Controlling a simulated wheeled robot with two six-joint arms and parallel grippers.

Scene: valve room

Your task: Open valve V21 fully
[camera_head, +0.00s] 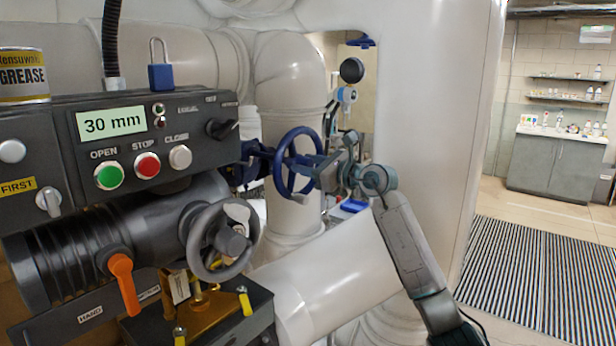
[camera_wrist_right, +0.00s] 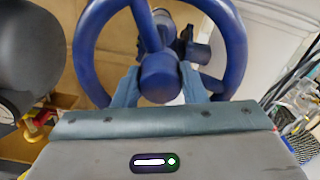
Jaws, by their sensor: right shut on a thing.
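A blue handwheel (camera_head: 291,185) stands on a blue valve stem in the middle of the head view. My right gripper (camera_head: 318,172) reaches it from the right. In the right wrist view the wheel (camera_wrist_right: 236,45) fills the top, and its round hub (camera_wrist_right: 160,75) sits between my two teal fingers (camera_wrist_right: 160,88), which are shut on it. The wheel's far side and the stem are partly hidden. No tag reading V21 is legible, so I cannot tell which valve bears it. My left gripper is not in view.
A dark control box (camera_head: 75,130) at left has a display (camera_head: 111,122) reading 30 mm and OPEN, STOP and CLOSE buttons. Below it are a grey handwheel (camera_head: 197,240) and an orange lever (camera_head: 124,285). A thick white pipe (camera_head: 330,275) runs below my right arm.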

